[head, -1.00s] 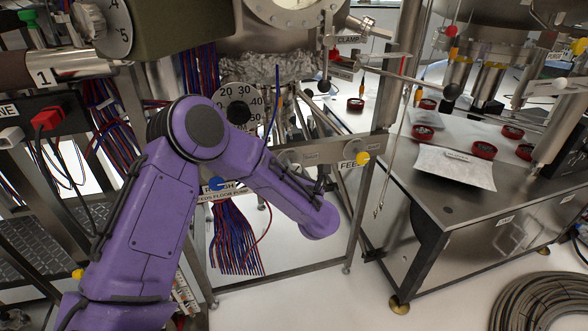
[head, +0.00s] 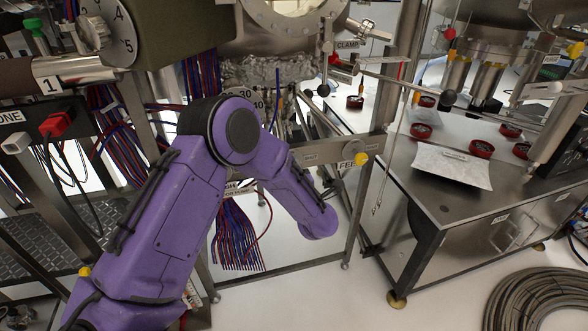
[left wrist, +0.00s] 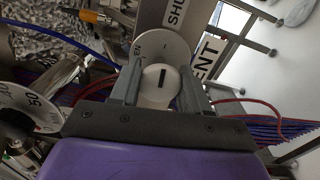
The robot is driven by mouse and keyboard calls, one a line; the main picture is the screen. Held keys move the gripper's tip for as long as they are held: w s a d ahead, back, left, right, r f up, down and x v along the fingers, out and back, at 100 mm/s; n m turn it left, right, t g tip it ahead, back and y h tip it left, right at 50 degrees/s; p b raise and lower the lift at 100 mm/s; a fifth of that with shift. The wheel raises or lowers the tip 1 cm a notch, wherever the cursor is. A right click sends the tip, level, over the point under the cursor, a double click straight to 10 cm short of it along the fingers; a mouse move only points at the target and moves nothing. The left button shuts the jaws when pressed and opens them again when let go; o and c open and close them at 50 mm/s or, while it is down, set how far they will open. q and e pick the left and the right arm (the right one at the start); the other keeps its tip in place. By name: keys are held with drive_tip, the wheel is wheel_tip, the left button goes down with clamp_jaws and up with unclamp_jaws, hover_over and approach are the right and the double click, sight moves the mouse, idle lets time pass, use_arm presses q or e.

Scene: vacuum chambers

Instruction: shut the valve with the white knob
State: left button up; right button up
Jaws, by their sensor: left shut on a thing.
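In the left wrist view, the white knob (left wrist: 155,88) is round with a short dark line on its face. It sits in front of a pale round plate (left wrist: 160,46) with partly hidden lettering. A sign (left wrist: 176,12) reading "SHUT" is above it, and a partly covered label (left wrist: 209,58) ending in "ENT" is at its right. My left gripper (left wrist: 160,95) has a finger on each side of the knob and is shut on it. In the head view my purple left arm hides the gripper and the knob. My right gripper is in neither view.
A numbered dial (left wrist: 15,110) with a black knob is close on the left in the wrist view. In the head view, a yellow knob (head: 361,159) is on the frame's right end. A steel bench (head: 440,205) and coiled hose (head: 540,300) are at the right.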

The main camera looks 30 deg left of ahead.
use_arm(q)
drive_tip(key=shift+d+m, duration=0.1)
drive_tip(key=shift+m, duration=0.4)
drive_tip(key=o, duration=1.1)
drive_tip(key=shift+w, duration=0.1)
drive_tip(key=shift+c, duration=0.2)
drive_tip(key=v, duration=1)
drive_tip(key=shift+s+d+b, duration=0.2)
drive_tip(key=shift+s+b, duration=0.05)
drive_tip(key=shift+b, duration=0.05)
